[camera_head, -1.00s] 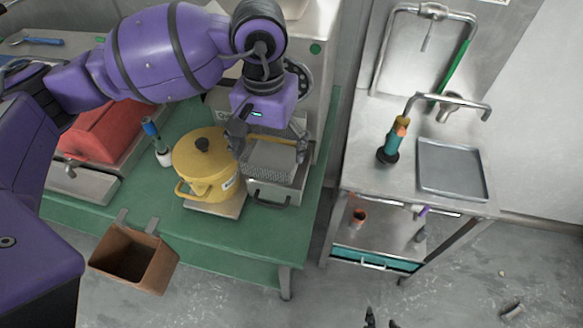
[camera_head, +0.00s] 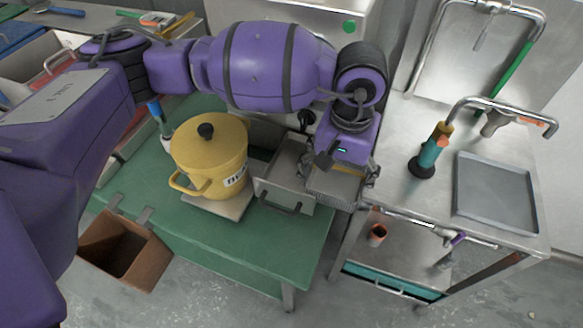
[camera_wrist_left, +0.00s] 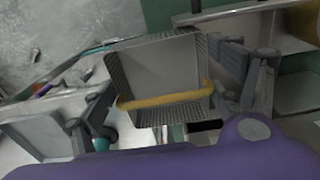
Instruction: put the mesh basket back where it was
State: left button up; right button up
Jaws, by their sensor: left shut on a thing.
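The mesh basket (camera_head: 333,185) is a grey perforated box with a yellow bar. My left gripper (camera_head: 338,172) is shut on it and holds it just right of the open metal box (camera_head: 285,195) with a dark handle, near the green table's right end. In the left wrist view the basket (camera_wrist_left: 165,70) hangs between the fingers, its inside empty and the yellow bar (camera_wrist_left: 165,97) crossing it. The head view does not show clearly whether the basket touches the metal box. My right gripper is not in view.
A brown bin (camera_head: 125,255) hangs at the table's front edge. The steel cart (camera_head: 415,215) on the right bears a grey tray (camera_head: 497,195) and a teal-and-yellow tool (camera_head: 430,150).

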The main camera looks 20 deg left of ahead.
pick_arm(q)
jog(key=a, duration=0.2)
jog(key=a+p, duration=0.1)
jog(key=a, duration=0.4)
jog(key=shift+w+a+r, duration=0.15)
jog(key=shift+w+a, duration=0.15)
jog(key=shift+a, duration=0.05)
jog(key=shift+a+p, duration=0.4)
jog(key=shift+a, duration=0.45)
notch_tip(320, 180, down, 4)
jog(key=shift+a+r+p, duration=0.15)
jog(key=shift+r+p, duration=0.1)
jog(key=shift+p, duration=0.1)
jog(key=shift+f, duration=0.3)
jog(key=o, duration=1)
jog(key=shift+f, duration=0.1)
jog(key=shift+c, duration=0.2)
jog(key=o, duration=0.4)
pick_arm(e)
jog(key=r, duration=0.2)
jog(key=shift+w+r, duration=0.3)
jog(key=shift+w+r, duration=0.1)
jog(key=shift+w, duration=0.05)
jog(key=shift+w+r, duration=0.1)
